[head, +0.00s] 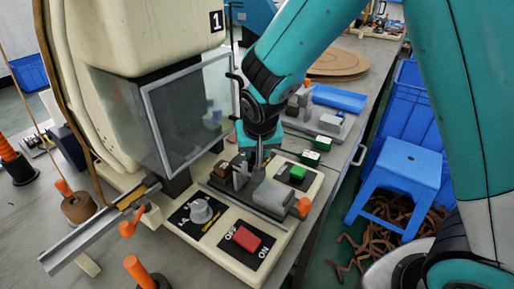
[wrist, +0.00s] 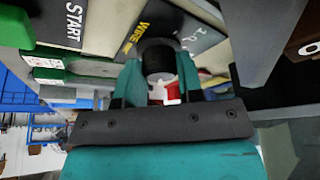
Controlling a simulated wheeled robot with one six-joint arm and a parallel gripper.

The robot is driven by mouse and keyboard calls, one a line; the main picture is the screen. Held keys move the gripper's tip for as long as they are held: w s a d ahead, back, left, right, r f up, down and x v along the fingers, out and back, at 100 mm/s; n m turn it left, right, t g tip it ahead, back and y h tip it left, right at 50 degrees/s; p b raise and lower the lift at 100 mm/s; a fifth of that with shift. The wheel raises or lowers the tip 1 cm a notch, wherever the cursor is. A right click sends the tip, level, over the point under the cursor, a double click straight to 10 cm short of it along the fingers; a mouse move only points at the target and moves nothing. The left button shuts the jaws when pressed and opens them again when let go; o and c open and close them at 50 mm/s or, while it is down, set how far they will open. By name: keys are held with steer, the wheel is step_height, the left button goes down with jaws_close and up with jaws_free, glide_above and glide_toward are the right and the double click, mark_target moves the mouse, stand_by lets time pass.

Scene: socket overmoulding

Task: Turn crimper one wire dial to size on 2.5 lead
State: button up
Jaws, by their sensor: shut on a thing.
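Crimper one (head: 150,40) is the cream machine marked "1" at the left of the head view. My gripper (wrist: 159,80) is shut on a dark round dial (wrist: 158,58), with a teal finger on each side of it. Yellow lettering that reads WIRE and pale scale marks lie beside the dial on a dark plate (wrist: 180,30). The dial's pointer and setting cannot be read. In the head view my gripper (head: 258,160) is low over the crimper's base, and the dial is hidden there. I cannot make out which lead is the 2.5 one.
A grey knob (head: 201,210), a red OFF/ON switch (head: 246,238) and a green button (head: 297,172) are on the base. A clear guard (head: 190,105) stands close left of my arm. A grey block (head: 272,197) is near my gripper. A blue stool (head: 400,170) stands right.

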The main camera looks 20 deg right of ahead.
steer(key=o, duration=0.9)
steer(key=p+v, duration=0.2)
steer(key=v, duration=1.5)
steer(key=shift+r, duration=0.25)
steer(key=s+a+r+n+g+y+p, duration=0.1)
steer(key=s+r+n+p, duration=0.2)
steer(key=s, duration=0.3)
steer(key=s+a+r+n+g+y+p, duration=0.1)
steer(key=s+r+n+g+y+p, duration=0.1)
steer(key=s+r+n+p, duration=0.1)
steer(key=s+a+r+n+g+y+p, duration=0.1)
steer(key=s+r+n+y+p, duration=0.1)
steer(key=s, duration=0.6)
steer(key=shift+s+r+n+g+p, duration=0.2)
steer(key=shift+r+n+p, duration=0.15)
steer(key=shift+r+p, duration=0.25)
steer(key=shift+s+r+n+g+p, duration=0.1)
steer(key=shift+s+r+n+p, duration=0.1)
steer(key=shift+r+n+p, duration=0.3)
